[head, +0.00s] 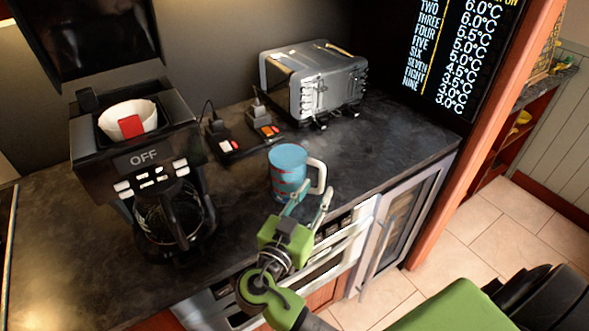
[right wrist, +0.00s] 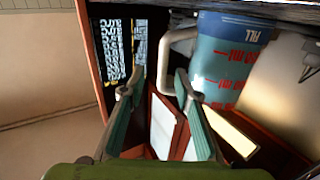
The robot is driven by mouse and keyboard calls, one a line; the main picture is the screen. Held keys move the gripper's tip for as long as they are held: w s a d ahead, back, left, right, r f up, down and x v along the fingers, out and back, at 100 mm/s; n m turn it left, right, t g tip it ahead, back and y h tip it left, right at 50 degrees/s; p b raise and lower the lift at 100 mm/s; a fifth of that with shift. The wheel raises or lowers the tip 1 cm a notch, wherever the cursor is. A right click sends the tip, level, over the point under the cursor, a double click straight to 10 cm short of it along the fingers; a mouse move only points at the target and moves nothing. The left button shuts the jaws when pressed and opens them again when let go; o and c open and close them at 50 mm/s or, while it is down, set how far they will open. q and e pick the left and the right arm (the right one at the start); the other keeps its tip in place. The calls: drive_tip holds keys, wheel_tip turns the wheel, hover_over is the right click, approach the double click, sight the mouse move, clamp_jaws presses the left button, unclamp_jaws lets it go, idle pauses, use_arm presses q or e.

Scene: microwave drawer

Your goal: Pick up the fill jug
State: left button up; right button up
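The fill jug (head: 287,172) is a blue cup-shaped jug with red markings and a white handle, standing upright on the dark counter. My left gripper is out of view.
A coffee maker (head: 140,165) with a glass carafe (head: 172,215) stands left of the jug. A toaster (head: 315,82) and a power strip with red switches (head: 245,143) are behind it. The counter (head: 385,145) is clear to the right. A temperature display (head: 450,50) is at upper right.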

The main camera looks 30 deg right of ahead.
sight(320, 180)
drive_tip(key=shift+w+d+r+p, duration=0.25)
drive_tip(key=shift+w+d+p, duration=0.1)
drive_tip(key=shift+p, duration=0.05)
drive_tip(key=p+x, duration=0.2)
drive_tip(key=x, duration=0.2)
drive_tip(key=shift+w, duration=0.2)
drive_tip(key=shift+d+f, duration=0.15)
clamp_jaws()
drive_tip(key=shift+w, duration=0.1)
